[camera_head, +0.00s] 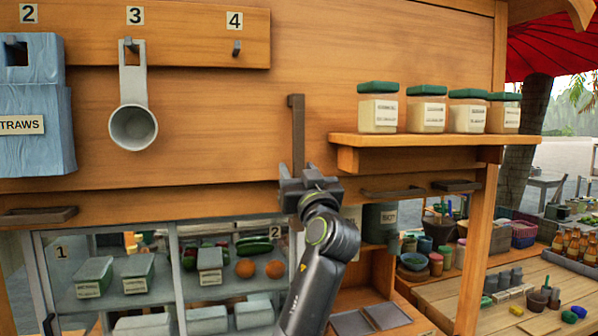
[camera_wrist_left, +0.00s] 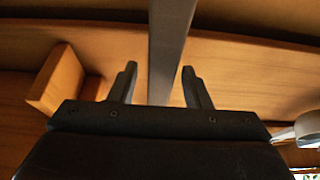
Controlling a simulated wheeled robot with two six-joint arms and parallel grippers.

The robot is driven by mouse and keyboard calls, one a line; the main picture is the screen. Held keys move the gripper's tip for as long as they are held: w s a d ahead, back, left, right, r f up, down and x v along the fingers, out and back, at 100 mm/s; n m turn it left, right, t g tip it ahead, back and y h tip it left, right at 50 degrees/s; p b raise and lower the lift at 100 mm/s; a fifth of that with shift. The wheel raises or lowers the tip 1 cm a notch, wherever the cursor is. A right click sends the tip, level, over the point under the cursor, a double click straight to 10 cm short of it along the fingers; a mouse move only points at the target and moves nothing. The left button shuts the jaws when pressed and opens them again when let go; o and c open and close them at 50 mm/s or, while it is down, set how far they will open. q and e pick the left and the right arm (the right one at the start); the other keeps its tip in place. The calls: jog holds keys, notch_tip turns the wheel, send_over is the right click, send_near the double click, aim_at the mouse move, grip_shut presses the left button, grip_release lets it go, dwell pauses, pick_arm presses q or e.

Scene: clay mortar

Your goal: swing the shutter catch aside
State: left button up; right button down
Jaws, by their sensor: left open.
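The shutter catch (camera_head: 297,128), a dark grey bar, stands upright against the wooden panel, with a short bend at its top. My left gripper (camera_head: 299,172) is at its lower end, reaching up from below. In the left wrist view the catch (camera_wrist_left: 168,45) runs between the two open fingers of the left gripper (camera_wrist_left: 159,75). A gap shows on the left of the bar and a smaller one near the right finger; I cannot tell if either finger touches it. The catch's lower end is hidden behind the gripper. My right gripper is not in view.
A shelf (camera_head: 420,140) with several green-lidded jars (camera_head: 378,108) juts out right of the catch. A grey ladle (camera_head: 133,125) and a blue straws box (camera_head: 35,110) hang at left. Below is a glass display case (camera_head: 110,262) with food containers. The panel between ladle and catch is clear.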

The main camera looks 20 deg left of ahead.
aim_at(270, 156)
pick_arm(q)
grip_shut()
jog(key=shift+s+a+r+m+t+h+p, duration=0.2)
jog(key=shift+s+a+m+h+p, duration=0.2)
jog(key=shift+a+m, duration=0.25)
jog(key=shift+s+a+r+m+t+h+p, duration=0.1)
jog(key=shift+s+a+m+t+h+p, duration=0.2)
jog(key=shift+m, duration=0.45)
jog(key=a+m+p, duration=0.1)
jog(key=s+a+m+h+p, duration=0.1)
jog(key=m, duration=0.1)
jog(key=shift+s+r, duration=0.15)
jog(key=shift+r, duration=0.25)
jog(key=shift+s+a+m+h+p, duration=0.3)
jog(key=shift+a+m+h+p, duration=0.15)
jog(key=shift+m+h+p, duration=0.25)
grip_release()
